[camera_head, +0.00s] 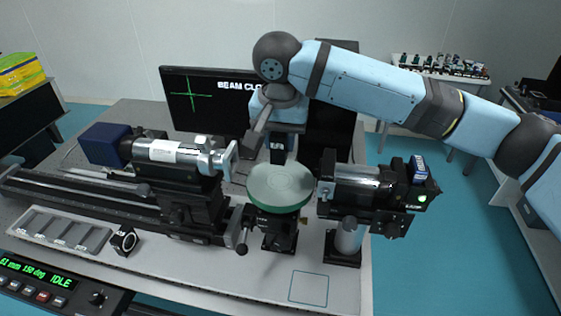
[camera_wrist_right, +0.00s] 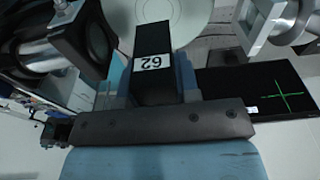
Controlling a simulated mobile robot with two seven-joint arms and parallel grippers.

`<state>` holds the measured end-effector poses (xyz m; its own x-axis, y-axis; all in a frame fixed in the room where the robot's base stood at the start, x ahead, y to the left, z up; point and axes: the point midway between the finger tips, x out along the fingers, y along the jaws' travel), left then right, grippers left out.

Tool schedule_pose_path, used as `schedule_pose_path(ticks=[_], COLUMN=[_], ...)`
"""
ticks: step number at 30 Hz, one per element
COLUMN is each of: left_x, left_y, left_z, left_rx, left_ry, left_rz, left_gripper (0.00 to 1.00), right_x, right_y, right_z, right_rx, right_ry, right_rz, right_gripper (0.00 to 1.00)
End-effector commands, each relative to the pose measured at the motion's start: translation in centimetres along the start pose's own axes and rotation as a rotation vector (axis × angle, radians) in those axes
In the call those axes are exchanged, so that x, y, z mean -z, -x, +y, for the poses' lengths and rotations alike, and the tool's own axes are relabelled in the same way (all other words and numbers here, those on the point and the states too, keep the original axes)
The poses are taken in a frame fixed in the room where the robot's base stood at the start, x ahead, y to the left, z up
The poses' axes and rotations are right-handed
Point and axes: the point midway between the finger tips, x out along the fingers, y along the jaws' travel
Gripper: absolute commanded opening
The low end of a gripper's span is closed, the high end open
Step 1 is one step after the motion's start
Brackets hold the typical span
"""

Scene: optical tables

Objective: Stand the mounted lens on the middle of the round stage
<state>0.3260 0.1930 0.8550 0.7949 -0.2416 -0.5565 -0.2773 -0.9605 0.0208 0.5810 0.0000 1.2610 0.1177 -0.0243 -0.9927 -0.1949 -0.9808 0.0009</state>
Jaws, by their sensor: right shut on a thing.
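The round stage (camera_head: 280,187) is a pale green disc on a dark post, between two optical barrels; its top looks empty. Part of it shows at the top of the right wrist view (camera_wrist_right: 178,14). My right gripper (camera_head: 279,133) is behind the stage, shut on a black block with a white "62" label, which I take as the mounted lens (camera_head: 277,153). In the right wrist view the mounted lens (camera_wrist_right: 153,40) sits between the fingers (camera_wrist_right: 152,88), pointing toward the stage. Its glass cannot be made out. My left gripper is not in view.
A left barrel (camera_head: 175,155) on a rail and a right barrel (camera_head: 360,185) on a post flank the stage closely. A monitor (camera_head: 210,95) stands behind. A small black ring mount (camera_head: 123,240) is by a grey slotted tray (camera_head: 62,232). The table's front right has an outlined square (camera_head: 309,288).

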Motion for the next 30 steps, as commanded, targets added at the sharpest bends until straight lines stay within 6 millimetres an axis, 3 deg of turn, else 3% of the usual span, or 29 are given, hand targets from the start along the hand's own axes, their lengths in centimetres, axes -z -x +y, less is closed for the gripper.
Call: schedule_pose_path(ticks=[16, 27, 28, 30], left_x=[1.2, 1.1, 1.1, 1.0], left_y=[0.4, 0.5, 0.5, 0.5], left_z=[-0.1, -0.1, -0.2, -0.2], left_rx=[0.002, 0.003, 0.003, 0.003], left_ry=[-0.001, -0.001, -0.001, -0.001], left_rz=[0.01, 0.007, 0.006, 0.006], left_gripper=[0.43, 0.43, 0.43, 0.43], right_x=[-0.7, -0.8, -0.9, -0.8], right_y=[-6.1, -6.7, -6.8, -6.8], right_z=[0.0, 0.0, 0.0, 0.0], right_rx=[0.0, 0.001, 0.001, 0.001], right_ry=[0.0, 0.0, 0.0, 0.0], right_rz=[0.0, 0.0, 0.0, 0.001], right_gripper=[0.0, 0.0, 0.32, 0.48])
